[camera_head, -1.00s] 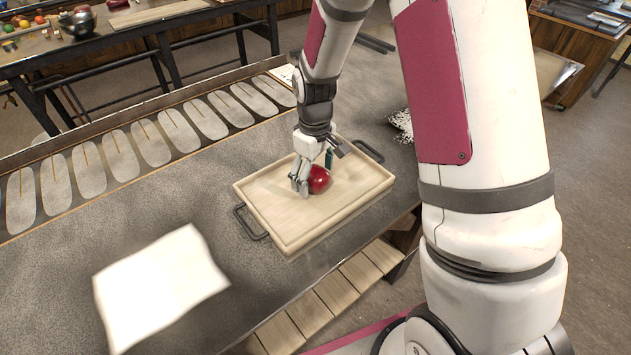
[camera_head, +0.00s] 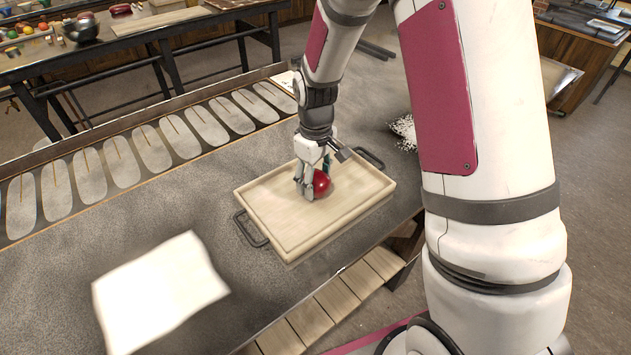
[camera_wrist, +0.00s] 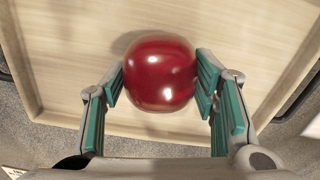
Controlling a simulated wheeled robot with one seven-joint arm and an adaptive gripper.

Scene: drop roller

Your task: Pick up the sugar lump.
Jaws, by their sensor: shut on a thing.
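A glossy red round thing (camera_head: 322,182) rests on the pale wooden tray (camera_head: 268,205). In the wrist view the red round thing (camera_wrist: 160,85) sits between the teal-padded fingers of my gripper (camera_wrist: 160,68). The fingers are closed in on its two sides, and the right pad touches it. In the head view my gripper (camera_head: 308,188) points down over the tray and partly covers the red thing. I see nothing that I can make out as a sugar lump.
The tray has a raised rim and dark handles at both ends. A white sheet (camera_head: 160,290) lies at the front left of the grey table. A row of grey oval shapes (camera_head: 120,160) lines the back edge. A white speckled patch (camera_head: 403,130) lies beyond the tray.

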